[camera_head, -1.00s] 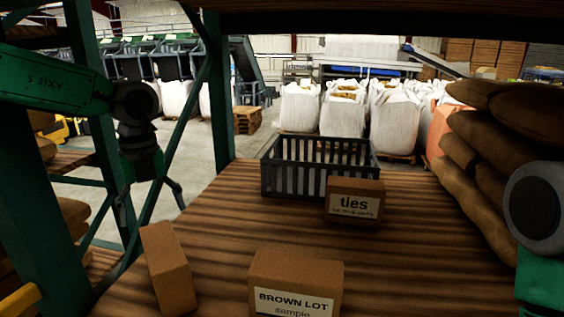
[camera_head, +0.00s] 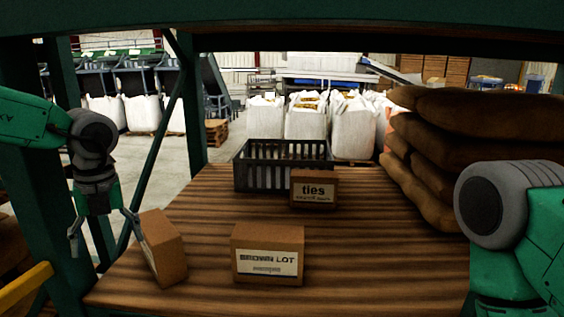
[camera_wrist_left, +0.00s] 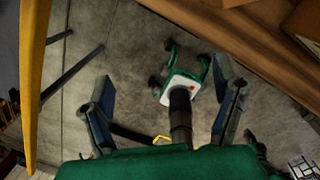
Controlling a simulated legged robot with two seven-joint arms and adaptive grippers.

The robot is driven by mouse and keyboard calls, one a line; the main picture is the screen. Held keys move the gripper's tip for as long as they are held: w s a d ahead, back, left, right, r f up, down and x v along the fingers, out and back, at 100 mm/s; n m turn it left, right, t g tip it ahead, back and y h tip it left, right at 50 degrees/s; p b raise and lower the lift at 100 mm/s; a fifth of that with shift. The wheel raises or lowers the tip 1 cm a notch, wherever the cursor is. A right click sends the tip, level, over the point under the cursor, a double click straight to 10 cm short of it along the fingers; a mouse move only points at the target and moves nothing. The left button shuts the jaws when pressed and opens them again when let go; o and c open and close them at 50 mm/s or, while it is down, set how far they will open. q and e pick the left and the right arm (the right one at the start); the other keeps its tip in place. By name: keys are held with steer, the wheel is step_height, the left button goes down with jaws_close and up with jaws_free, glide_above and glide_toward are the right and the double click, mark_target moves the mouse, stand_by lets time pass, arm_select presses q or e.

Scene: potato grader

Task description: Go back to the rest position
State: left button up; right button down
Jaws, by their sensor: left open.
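My left gripper (camera_head: 104,228) hangs pointing down at the left, by the left edge of the wooden table (camera_head: 380,250). Its two fingers are spread and nothing is between them. In the left wrist view the open fingers (camera_wrist_left: 165,82) sit above the grey floor, with my own green and white base parts below. My right arm shows only as a green and grey link at the right edge of the head view; its gripper is out of view.
A BROWN LOT box (camera_head: 268,236), a ties box (camera_head: 314,176) and a dark crate (camera_head: 245,176) stand on the table. Sacks (camera_head: 470,115) are piled at the right. A green post (camera_head: 35,180) stands at the left.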

arm_select(q)
steer(key=s+a+f+m+t+y, duration=0.2)
steer(key=s+f+m+y, duration=0.1)
steer(key=f+m, duration=0.75)
steer(key=s+a+f+m+t+y, duration=0.2)
steer(key=s+f+m, duration=0.1)
steer(key=f+m, duration=0.8)
steer(key=s+d+f+m+g+h, duration=0.1)
steer(key=s+d+f+m+h, duration=0.2)
steer(key=s+m, duration=0.5)
steer(key=s+d+f+m+g+h, duration=0.1)
steer(key=s+d+f+m+g, duration=0.1)
steer(key=s+f+m, duration=0.6)
steer(key=s+d+f+m+g+h, duration=0.1)
steer(key=s+d+f+m+h, duration=0.3)
steer(key=s, duration=0.6)
step_height(320, 180, down, 6)
steer(key=w+m+y+b, duration=0.1)
steer(key=m+y+b, duration=0.1)
steer(key=b, duration=0.7)
steer(key=shift+w+f, duration=0.2)
steer(key=shift+w, duration=0.15)
arm_select(e)
step_height(320, 180, down, 10)
steer(key=shift+w+r, duration=0.2)
steer(key=shift+w, duration=0.15)
arm_select(q)
steer(key=shift+a, duration=0.1)
arm_select(e)
steer(key=shift+d, duration=0.1)
